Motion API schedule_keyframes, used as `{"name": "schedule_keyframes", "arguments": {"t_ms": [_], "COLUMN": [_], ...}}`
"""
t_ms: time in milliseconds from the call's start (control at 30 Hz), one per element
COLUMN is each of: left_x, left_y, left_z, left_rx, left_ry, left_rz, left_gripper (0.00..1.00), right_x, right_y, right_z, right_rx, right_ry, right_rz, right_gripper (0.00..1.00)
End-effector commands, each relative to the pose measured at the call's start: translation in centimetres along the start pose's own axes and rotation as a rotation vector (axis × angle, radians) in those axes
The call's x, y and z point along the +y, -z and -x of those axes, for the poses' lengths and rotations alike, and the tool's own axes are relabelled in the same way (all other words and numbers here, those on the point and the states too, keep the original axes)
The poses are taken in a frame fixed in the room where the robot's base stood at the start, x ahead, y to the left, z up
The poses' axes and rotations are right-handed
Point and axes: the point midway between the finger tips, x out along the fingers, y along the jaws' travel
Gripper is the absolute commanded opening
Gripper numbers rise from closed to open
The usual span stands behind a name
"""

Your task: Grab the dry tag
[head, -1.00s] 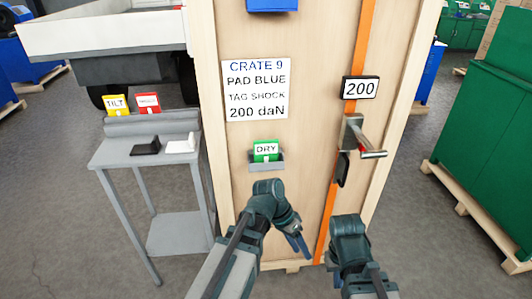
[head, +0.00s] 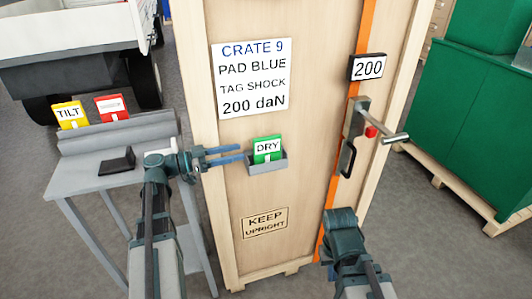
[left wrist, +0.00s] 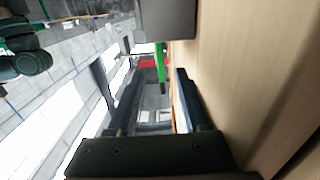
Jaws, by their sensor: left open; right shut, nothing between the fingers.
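The green dry tag (head: 267,149) stands in a small grey holder (head: 266,164) on the front of the wooden crate. My left gripper (head: 243,154) is open, with its fingers pointing right and the tips just left of the tag. In the left wrist view, the green tag (left wrist: 160,62) shows beyond and between the two finger tips, close to the crate face; I cannot tell whether it touches them. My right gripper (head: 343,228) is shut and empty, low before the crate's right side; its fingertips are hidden.
A grey stand (head: 88,179) at left holds a yellow TILT tag (head: 69,115), a red tag (head: 112,107) and a black block (head: 117,162). A lever handle (head: 378,134) sticks out of the crate at right, under a 200 plate (head: 367,68). A green cabinet (head: 470,125) stands further right.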

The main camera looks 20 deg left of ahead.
Motion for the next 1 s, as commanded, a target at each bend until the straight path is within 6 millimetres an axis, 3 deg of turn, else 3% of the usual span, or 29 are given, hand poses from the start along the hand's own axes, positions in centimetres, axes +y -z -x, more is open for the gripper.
{"name": "schedule_keyframes", "arguments": {"t_ms": [500,1000], "left_x": [0.1,-0.1], "left_y": [0.1,0.6], "left_z": [-7.8,-9.9], "left_rx": [-0.002,-0.002], "left_ry": [-0.004,-0.003], "left_rz": [0.003,0.003], "left_gripper": [0.50,0.50], "right_x": [0.0,0.1], "right_y": [0.0,0.0], "right_z": [0.1,0.6], "right_rx": [0.000,0.000], "right_ry": [0.000,0.000], "right_rz": [0.000,0.000], "right_gripper": [0.00,0.00]}}
